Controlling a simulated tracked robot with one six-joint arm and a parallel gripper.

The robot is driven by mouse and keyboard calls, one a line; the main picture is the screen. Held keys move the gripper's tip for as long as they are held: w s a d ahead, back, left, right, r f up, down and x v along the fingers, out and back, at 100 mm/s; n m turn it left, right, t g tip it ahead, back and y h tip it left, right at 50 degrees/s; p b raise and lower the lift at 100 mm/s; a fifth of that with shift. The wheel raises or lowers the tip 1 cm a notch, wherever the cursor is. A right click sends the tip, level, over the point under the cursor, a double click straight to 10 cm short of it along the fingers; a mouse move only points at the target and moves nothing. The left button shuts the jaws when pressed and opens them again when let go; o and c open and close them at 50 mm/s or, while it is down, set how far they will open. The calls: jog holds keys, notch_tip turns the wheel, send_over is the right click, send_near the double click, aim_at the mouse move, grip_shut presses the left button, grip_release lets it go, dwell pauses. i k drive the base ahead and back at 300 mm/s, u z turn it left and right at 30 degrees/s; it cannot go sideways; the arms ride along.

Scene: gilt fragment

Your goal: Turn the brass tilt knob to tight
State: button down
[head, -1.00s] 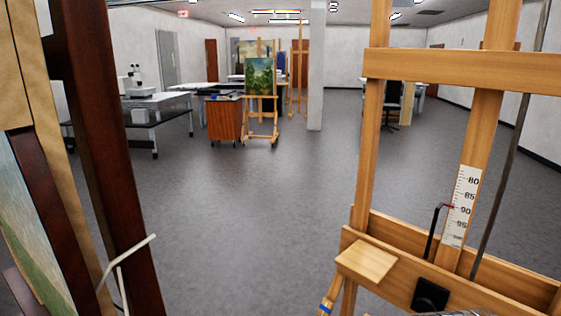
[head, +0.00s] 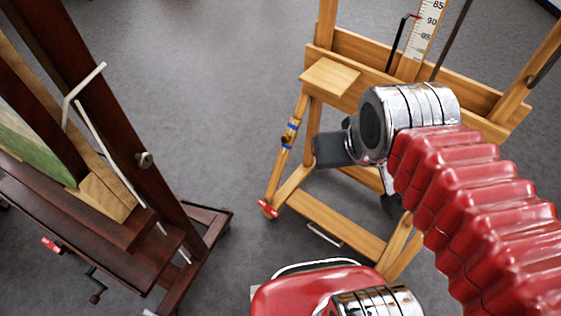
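A small round metallic knob (head: 143,159) sits on the side of the dark wooden easel (head: 110,110) at the left. It looks dull silver to brass in colour, and I cannot tell how tight it is. My gripper (head: 362,172) is only partly in view, as dark pieces below and left of my chrome wrist. It is in front of the light wooden easel, well to the right of the knob and apart from it. Its fingertips are mostly hidden, so its opening does not show.
The light easel (head: 415,75) stands at the right, with a ruler strip (head: 425,30) and a red foot knob (head: 268,208). The dark easel has a pale bent rod (head: 83,84), a crank (head: 95,285) and a red-handled part (head: 50,245). Grey floor (head: 215,100) lies open between the easels.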

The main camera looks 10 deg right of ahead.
aim_at(285, 139)
jog(key=z, duration=0.55)
jog(key=k, duration=1.35)
jog(key=i, duration=0.9)
jog(key=u, duration=1.2)
jog(key=i, duration=0.85)
jog(key=u, duration=0.4)
